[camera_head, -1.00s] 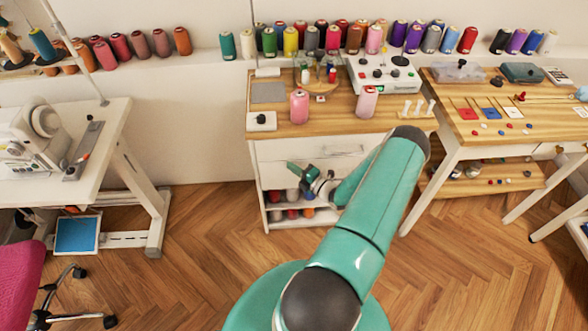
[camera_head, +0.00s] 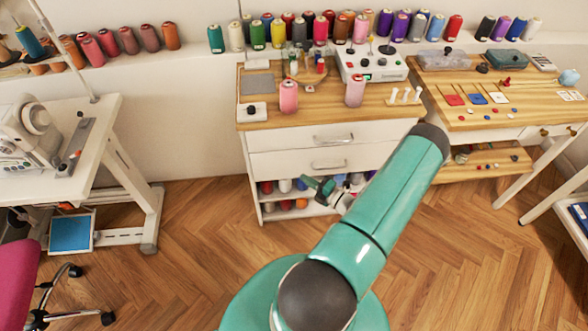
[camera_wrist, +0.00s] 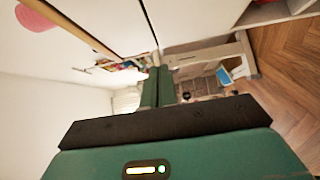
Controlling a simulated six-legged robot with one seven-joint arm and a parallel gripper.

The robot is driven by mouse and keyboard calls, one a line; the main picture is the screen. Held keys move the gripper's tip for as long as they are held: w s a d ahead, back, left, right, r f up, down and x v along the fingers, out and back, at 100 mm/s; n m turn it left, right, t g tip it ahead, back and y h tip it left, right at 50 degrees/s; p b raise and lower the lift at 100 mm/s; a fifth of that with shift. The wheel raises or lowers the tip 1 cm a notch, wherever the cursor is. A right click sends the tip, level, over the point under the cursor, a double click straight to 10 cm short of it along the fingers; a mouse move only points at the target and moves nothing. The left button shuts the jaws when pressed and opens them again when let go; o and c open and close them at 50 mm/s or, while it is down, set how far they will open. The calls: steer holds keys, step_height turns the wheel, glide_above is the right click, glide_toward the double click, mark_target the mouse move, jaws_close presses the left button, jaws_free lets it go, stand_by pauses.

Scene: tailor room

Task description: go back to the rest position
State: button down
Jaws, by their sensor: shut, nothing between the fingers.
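My gripper (camera_head: 312,184) shows small and partly hidden behind my green arm in the head view, in front of the lower shelves of the white drawer cabinet (camera_head: 262,163). In the wrist view the two green fingers (camera_wrist: 158,82) lie together, with nothing between them. The gripper is apart from the cabinet as far as I can tell.
The cabinet's wooden top (camera_head: 320,112) carries two pink spools (camera_head: 288,97) and a control box (camera_head: 372,66). A wooden table (camera_head: 500,120) stands right, a sewing table (camera_head: 85,185) left, and a pink chair (camera_head: 20,275) front left. Herringbone floor (camera_head: 190,250) is open between.

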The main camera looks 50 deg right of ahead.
steer(key=shift+s, duration=0.1)
steer(key=w+a+r+n+g+y, duration=0.5)
steer(key=a+r+n+g, duration=0.2)
steer(key=a+r+n, duration=0.5)
steer(key=w+a+r+n+g+y, duration=0.45)
steer(key=a+r+n+g, duration=0.35)
steer(key=r+n, duration=0.7)
steer(key=s+a+r+n+t+h, duration=0.1)
steer(key=s+a+r+n+h, duration=0.4)
steer(key=a+r+n, duration=0.4)
steer(key=s+a+r+n+t+h, duration=0.1)
steer(key=s+a+r+n+h, duration=0.4)
steer(key=n, duration=1.2)
steer(key=s+a+r, duration=0.1)
steer(key=a+r, duration=0.2)
steer(key=r, duration=0.2)
steer(key=shift+s+a+r+n+t, duration=0.2)
steer(key=shift+a+r+n+t, duration=0.1)
steer(key=shift+a+r+n, duration=0.1)
